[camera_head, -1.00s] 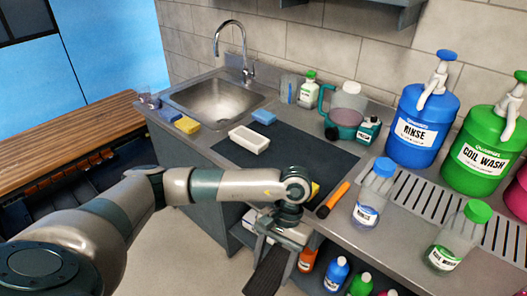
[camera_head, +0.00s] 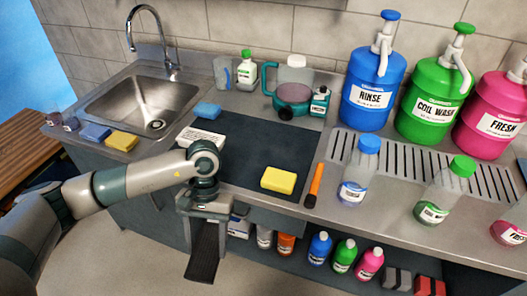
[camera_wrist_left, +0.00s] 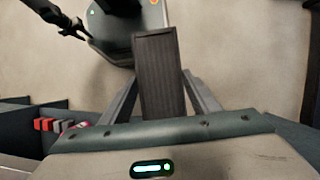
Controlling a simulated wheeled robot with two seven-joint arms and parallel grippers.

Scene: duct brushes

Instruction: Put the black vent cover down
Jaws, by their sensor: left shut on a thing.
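The black vent cover (camera_head: 203,252) is a long, dark, ribbed slab. My left gripper (camera_head: 206,217) is shut on its upper end, and the cover hangs down in front of the counter's front edge, clear of the counter top. In the left wrist view the cover (camera_wrist_left: 158,75) sticks out between the two fingers of my left gripper (camera_wrist_left: 161,95), with pale floor behind it. The dark mat (camera_head: 250,150) lies on the counter (camera_head: 330,205) behind the gripper.
A yellow sponge (camera_head: 279,179), a white tray (camera_head: 200,137) partly behind my arm, and a blue sponge (camera_head: 207,110) are on the mat. An orange-handled tool (camera_head: 314,185) lies to its right. The mat's middle is bare. Bottles (camera_head: 345,251) stand on the shelf below.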

